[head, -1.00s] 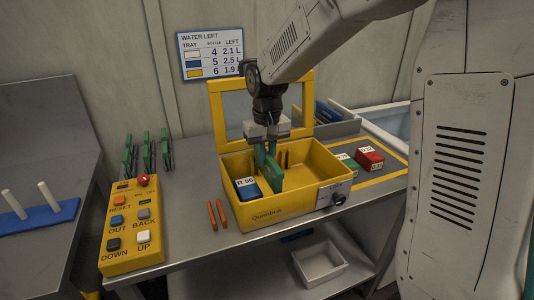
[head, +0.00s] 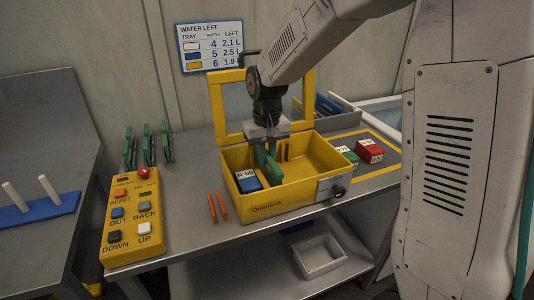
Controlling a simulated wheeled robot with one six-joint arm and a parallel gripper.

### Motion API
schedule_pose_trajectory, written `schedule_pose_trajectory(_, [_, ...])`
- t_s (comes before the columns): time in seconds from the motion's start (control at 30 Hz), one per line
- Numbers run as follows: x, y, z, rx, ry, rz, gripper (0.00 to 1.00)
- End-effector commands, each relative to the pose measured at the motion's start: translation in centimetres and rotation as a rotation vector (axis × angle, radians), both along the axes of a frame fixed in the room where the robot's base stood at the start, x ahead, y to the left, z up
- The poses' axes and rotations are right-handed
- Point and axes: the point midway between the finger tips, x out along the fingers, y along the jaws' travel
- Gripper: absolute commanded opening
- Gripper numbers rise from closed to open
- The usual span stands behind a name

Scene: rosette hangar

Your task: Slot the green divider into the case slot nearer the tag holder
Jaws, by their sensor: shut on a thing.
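The yellow case (head: 290,206) stands open on the bench, its framed lid (head: 216,105) raised at the back. My gripper (head: 267,146) is over the left half of the case, shut on the green divider (head: 268,167). The divider is upright, with its lower part inside the case. It is just right of a blue box (head: 247,181) with a white label. I cannot tell whether the divider sits in a slot. A pale plate (head: 326,187) on the case front may be the tag holder.
Two orange sticks (head: 217,207) lie left of the case. A yellow button panel (head: 133,225) and several green-topped clips (head: 147,145) stand further left. The case's right half looks empty.

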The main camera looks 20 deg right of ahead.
Motion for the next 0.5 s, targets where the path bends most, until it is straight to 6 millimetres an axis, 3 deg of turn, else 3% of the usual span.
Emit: schedule_pose_trajectory(0.5, [0.0, 0.0, -1.3, 0.000, 0.001, 0.000, 0.00])
